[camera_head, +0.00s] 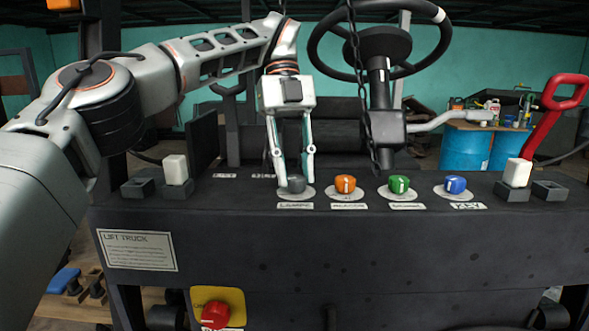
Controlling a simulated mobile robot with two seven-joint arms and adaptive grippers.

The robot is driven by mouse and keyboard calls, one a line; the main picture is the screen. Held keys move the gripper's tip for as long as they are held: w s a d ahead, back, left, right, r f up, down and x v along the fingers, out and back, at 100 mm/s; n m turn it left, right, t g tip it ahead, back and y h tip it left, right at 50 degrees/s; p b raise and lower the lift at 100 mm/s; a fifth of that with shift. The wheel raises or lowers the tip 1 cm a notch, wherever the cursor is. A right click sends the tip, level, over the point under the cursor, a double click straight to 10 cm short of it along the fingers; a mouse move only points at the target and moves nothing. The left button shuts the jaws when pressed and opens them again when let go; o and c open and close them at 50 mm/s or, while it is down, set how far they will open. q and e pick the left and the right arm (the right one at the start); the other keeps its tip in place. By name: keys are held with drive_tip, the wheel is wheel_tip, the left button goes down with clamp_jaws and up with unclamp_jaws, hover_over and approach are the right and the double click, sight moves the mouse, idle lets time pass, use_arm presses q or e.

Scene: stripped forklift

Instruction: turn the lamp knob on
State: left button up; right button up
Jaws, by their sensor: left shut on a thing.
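A row of round knobs sits on the dark dashboard (240,225): a grey knob (297,185), an orange knob (346,184), a green knob (399,185) and a blue knob (455,185). My left gripper (294,184) points down and is shut on the grey knob, one finger on each side. The fingers partly hide the knob. My right gripper is not in view.
A steering wheel (443,50) and a hanging chain (362,90) are right of my left gripper. White-topped switches (176,170) (517,173) stand at both ends. A red lever (545,118) rises at right. A red button (215,315) is below.

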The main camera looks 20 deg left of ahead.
use_arm(q)
drive_tip(key=o, duration=1.1)
